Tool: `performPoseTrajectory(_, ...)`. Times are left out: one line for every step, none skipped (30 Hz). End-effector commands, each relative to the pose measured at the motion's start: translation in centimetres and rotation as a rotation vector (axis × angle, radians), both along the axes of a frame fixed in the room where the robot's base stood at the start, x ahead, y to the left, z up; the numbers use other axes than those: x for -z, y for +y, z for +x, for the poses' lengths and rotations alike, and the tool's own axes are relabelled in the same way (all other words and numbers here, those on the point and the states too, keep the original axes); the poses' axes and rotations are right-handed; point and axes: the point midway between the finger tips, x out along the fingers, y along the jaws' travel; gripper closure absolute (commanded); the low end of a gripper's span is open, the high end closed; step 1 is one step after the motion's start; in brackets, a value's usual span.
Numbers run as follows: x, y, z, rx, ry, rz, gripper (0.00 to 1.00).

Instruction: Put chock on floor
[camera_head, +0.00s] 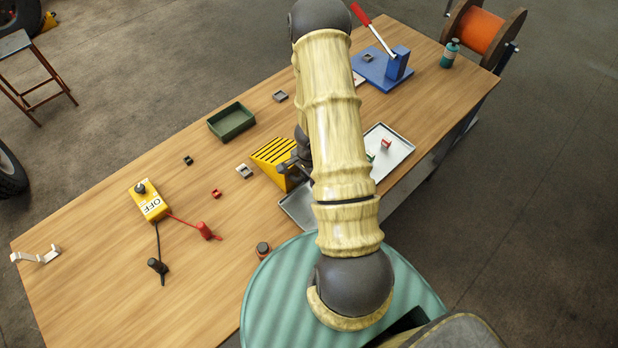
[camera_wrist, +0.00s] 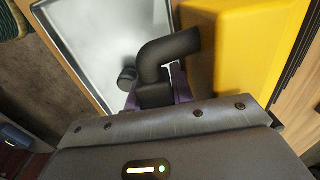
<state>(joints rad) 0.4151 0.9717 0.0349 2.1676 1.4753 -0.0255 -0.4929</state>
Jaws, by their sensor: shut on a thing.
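The chock (camera_head: 276,163) is a yellow wedge with black stripes at the middle of the wooden table, partly behind my arm in the head view. In the wrist view its yellow body (camera_wrist: 245,50) is at the upper right, with a dark bent handle (camera_wrist: 172,48) beside it. My gripper (camera_wrist: 160,88) is shut on this handle. In the head view my gripper (camera_head: 296,166) is mostly hidden by my arm. I cannot tell whether the chock touches the table. The grey floor (camera_head: 545,200) is bare right of the table.
A metal tray (camera_head: 296,208) lies close by the chock, and another tray (camera_head: 402,148) with small parts is to the right. A green bin (camera_head: 232,122), yellow switch box (camera_head: 150,203) and blue press (camera_head: 385,72) are on the table. A cable reel (camera_head: 482,32) stands at the upper right.

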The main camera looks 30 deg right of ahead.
Motion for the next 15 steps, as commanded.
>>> performPoseTrajectory(-0.07, -0.01, 0.1, 0.0, -0.003, 0.0, 1.0)
performPoseTrajectory(0.02, -0.01, 0.1, 0.0, -0.003, 0.0, 1.0)
performPoseTrajectory(0.15, 0.0, 0.1, -0.001, -0.003, 0.0, 1.0)
performPoseTrajectory(0.23, 0.0, 0.1, -0.001, -0.003, 0.0, 1.0)
performPoseTrajectory(0.3, 0.01, 0.01, 0.0, 0.0, 0.0, 0.75)
performPoseTrajectory(0.22, 0.0, 0.01, 0.0, 0.0, 0.0, 0.67)
performPoseTrajectory(0.21, 0.01, 0.01, 0.0, 0.0, 0.0, 0.61)
performPoseTrajectory(0.21, 0.01, 0.0, 0.0, 0.0, 0.0, 0.55)
performPoseTrajectory(0.21, 0.01, 0.01, 0.0, 0.0, 0.0, 0.55)
performPoseTrajectory(0.21, 0.01, 0.01, 0.0, 0.0, 0.0, 0.55)
performPoseTrajectory(0.21, 0.0, 0.01, 0.0, 0.0, 0.0, 0.55)
performPoseTrajectory(0.21, 0.01, 0.02, 0.0, 0.0, 0.0, 0.55)
performPoseTrajectory(0.21, 0.01, 0.02, 0.0, 0.0, 0.0, 0.55)
performPoseTrajectory(0.2, 0.01, 0.02, 0.0, 0.0, 0.0, 0.55)
performPoseTrajectory(0.15, 0.01, 0.03, 0.0, -0.001, 0.0, 0.55)
